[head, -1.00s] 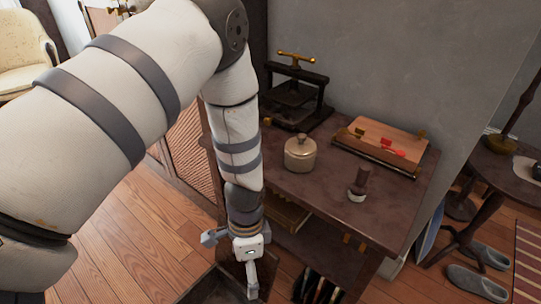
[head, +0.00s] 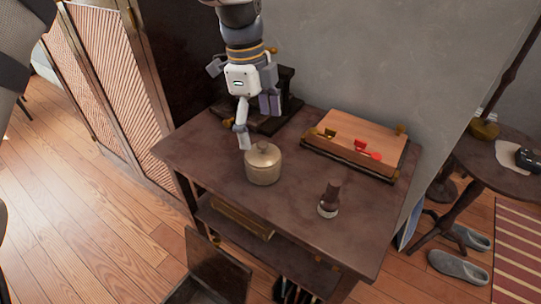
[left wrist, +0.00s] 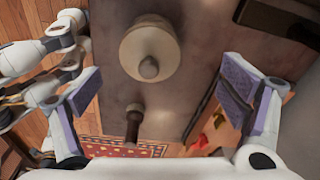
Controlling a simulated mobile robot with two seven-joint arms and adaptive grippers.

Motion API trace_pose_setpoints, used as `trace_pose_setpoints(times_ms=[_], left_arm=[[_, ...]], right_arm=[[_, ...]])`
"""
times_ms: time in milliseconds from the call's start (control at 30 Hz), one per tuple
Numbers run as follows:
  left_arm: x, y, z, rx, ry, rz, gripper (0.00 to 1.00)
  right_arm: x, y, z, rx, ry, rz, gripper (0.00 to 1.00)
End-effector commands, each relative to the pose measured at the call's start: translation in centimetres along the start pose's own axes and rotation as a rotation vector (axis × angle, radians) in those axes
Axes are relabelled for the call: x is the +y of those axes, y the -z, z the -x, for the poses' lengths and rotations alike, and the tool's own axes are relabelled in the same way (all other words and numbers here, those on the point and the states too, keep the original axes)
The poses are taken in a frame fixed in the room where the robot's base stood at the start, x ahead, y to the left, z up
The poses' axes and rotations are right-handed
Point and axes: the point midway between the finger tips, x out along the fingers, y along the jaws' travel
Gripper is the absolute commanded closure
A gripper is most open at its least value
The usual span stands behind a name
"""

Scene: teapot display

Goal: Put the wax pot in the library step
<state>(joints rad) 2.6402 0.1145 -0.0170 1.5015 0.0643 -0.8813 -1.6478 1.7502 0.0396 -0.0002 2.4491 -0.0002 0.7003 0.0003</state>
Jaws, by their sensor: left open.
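The wax pot, a beige round pot with a knobbed lid (head: 263,165), stands upright on the dark brown table (head: 215,150). In the left wrist view the pot (left wrist: 150,48) shows from above, near the top between the fingers. My left gripper (head: 257,122) is open and empty, pointing down just behind and above the pot; one finger overlaps the pot's left edge in the picture. An open dark box with a raised lid (head: 217,268), which looks like the library step, is on the floor at the table's front left, partly cut off. My right gripper is not seen.
A dark press (head: 285,112) stands behind the gripper. A wooden board (head: 365,140) with red and brass pieces lies at the back right. A dark-handled stamp (head: 330,200) stands to the pot's right. The table's front left is clear. Below is a lower shelf (head: 265,245).

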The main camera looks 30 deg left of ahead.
Motion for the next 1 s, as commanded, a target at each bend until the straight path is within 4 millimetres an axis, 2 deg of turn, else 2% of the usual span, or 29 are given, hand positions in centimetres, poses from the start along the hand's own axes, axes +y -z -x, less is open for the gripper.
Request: trace_pose_setpoints(times_ms=[33, 100, 267, 500, 767, 867, 1000], left_arm=[[0.1, -0.1, -1.6, -0.002, -0.010, 0.002, 0.10], [0.1, 0.0, -3.1, -0.001, -0.009, 0.001, 0.10], [0.2, 0.1, -5.1, -0.001, -0.006, 0.001, 0.10], [0.6, 0.6, -9.4, -0.002, -0.005, 0.002, 0.10], [0.5, 0.7, -9.9, 0.000, -0.001, 0.002, 0.10], [0.5, 0.7, -9.9, 0.000, -0.001, 0.002, 0.28], [0.5, 0.7, -9.9, 0.000, -0.001, 0.002, 0.60]], right_arm=[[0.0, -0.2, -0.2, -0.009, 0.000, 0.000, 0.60], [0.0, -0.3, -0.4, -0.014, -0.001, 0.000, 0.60], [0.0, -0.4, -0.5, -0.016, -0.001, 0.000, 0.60], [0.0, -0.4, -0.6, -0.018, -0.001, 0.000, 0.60], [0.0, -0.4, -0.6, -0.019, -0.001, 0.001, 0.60], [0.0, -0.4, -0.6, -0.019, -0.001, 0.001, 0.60], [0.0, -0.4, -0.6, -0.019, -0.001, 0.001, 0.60]])
